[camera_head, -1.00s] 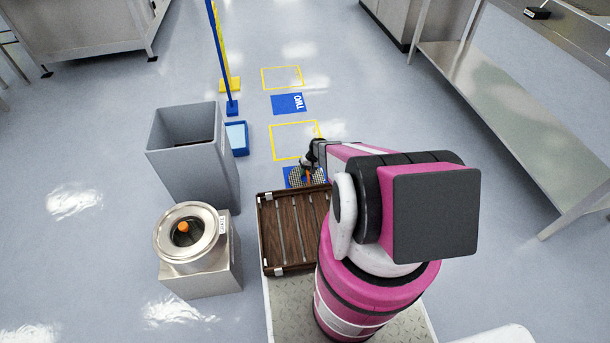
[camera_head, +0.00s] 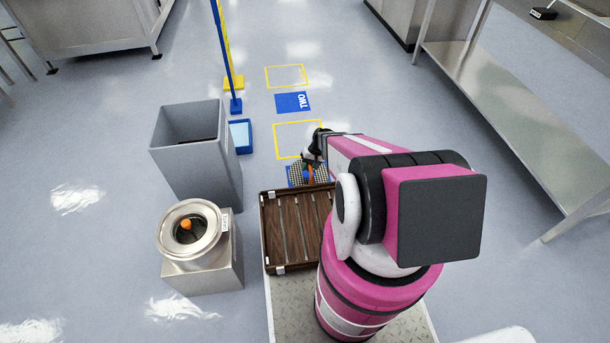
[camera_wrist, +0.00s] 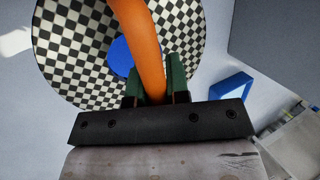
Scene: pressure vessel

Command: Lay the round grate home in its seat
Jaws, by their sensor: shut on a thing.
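The round grate (camera_wrist: 75,55) is a disc with a black-and-white checkered look, filling the upper left of the wrist view. Blue shows at its middle. An orange handle (camera_wrist: 143,45) rises from it between the green fingers of my gripper (camera_wrist: 155,85), which is shut on it. In the head view the grate (camera_head: 296,175) hangs from my gripper (camera_head: 311,160) beyond the brown slatted tray, partly hidden by the arm. A steel vessel (camera_head: 172,236) with a round open mouth stands at lower left, apart from the grate. An orange knob (camera_head: 187,224) shows inside its mouth.
A tall grey bin (camera_head: 190,160) stands behind the vessel, with a small blue tray (camera_head: 240,137) beside it. The brown slatted tray (camera_head: 268,235) lies in front of my arm. A steel table (camera_head: 510,120) stands at right.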

